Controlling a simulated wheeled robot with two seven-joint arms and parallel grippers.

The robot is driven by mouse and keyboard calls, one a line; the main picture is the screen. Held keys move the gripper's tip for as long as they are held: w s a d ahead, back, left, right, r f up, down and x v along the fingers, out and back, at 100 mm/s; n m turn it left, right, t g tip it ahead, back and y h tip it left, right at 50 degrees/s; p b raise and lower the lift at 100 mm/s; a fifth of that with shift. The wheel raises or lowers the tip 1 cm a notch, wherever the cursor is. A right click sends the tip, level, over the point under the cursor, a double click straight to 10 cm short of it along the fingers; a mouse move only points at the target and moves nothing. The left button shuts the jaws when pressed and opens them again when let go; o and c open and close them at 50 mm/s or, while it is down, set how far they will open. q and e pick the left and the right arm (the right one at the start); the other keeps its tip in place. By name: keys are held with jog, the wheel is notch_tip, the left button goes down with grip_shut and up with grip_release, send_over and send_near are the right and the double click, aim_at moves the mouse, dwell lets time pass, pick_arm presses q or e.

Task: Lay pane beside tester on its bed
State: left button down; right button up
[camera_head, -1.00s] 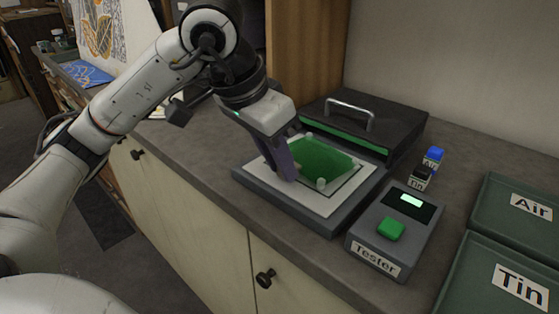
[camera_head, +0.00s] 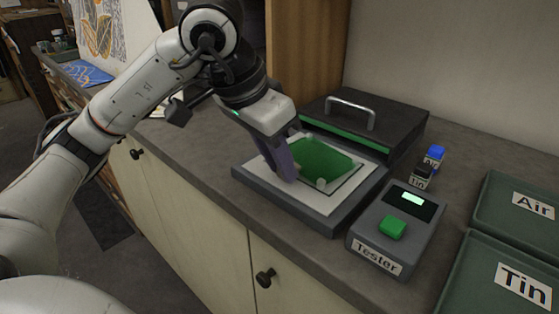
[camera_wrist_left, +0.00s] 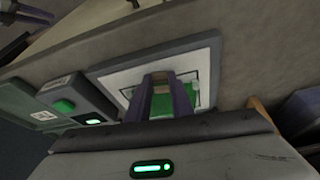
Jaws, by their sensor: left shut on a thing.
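The green glass pane (camera_head: 324,161) lies over the white bed (camera_head: 318,205) on a grey base, beside the tester (camera_head: 396,229). My left gripper (camera_head: 287,174) is shut on the near-left edge of the pane, low over the bed. The pane looks level and close to the bed; I cannot tell whether it fully touches it. In the left wrist view the two fingers (camera_wrist_left: 160,98) cover part of the pane (camera_wrist_left: 161,106). The tester has a green button and a lit display. My right gripper is not in view.
A black case (camera_head: 366,125) with a metal handle stands behind the bed. Small stamps marked Tin (camera_head: 421,176) and Air (camera_head: 434,157) stand behind the tester. Green trays labelled Air (camera_head: 520,200) and Tin (camera_head: 505,275) lie at the right. The counter left of the bed is clear.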

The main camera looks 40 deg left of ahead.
pick_arm(q)
jog(key=c, duration=1.5)
grip_release()
jog(key=shift+f, duration=0.1)
jog(key=p+v, duration=0.2)
jog(key=v, duration=0.8)
jog(key=shift+s, duration=0.15)
